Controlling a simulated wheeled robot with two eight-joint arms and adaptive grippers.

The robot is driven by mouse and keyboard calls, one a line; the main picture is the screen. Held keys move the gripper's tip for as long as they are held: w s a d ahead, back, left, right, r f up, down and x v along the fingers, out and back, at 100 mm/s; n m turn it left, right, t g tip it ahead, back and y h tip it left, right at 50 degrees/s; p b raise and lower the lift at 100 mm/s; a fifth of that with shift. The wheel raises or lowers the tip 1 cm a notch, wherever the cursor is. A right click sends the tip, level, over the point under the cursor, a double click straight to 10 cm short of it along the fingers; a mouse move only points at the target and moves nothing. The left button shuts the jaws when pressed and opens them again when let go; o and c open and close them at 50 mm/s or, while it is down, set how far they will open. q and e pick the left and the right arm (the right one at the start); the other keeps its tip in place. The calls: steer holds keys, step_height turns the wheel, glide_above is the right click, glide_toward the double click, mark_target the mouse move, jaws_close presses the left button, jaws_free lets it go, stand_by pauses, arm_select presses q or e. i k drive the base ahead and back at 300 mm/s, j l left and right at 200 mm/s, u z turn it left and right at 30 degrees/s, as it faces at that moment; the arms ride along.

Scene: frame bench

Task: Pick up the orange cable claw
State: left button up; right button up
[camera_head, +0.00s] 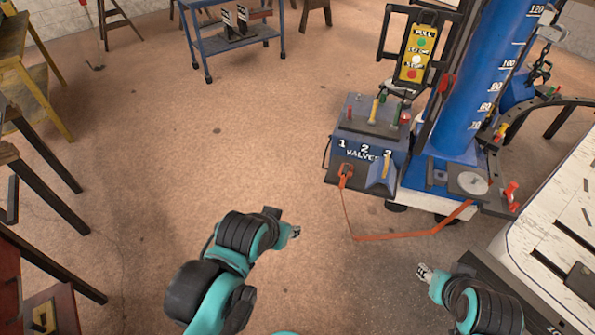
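The orange cable claw (345,172) hangs on the front of the blue valve box, below the painted numbers. An orange cable (400,235) runs down from it, then right toward the base of the blue column. My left gripper (296,231) is over the floor, below and left of the claw and apart from it. My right gripper (422,271) is lower right, below the cable and near the white bench. Both grippers look small here and their finger opening is unclear. Nothing is visibly held in either.
The valve box (370,135) with levers stands beside the blue column (480,80). A yellow button panel (415,54) is behind it. A white bench (550,230) is at right, wooden frames at left, and a blue cart (230,42) at the back. The middle floor is clear.

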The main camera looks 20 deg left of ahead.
mark_target(343, 172)
steer(key=u, duration=0.25)
steer(key=z, duration=2.1)
steer(key=u, duration=2.1)
steer(key=i+l, duration=0.2)
steer(key=i, duration=0.15)
steer(key=i+l+z, duration=0.1)
steer(key=i, duration=0.25)
steer(key=i+l, duration=0.3)
steer(key=i+z, duration=0.05)
steer(key=i, duration=0.05)
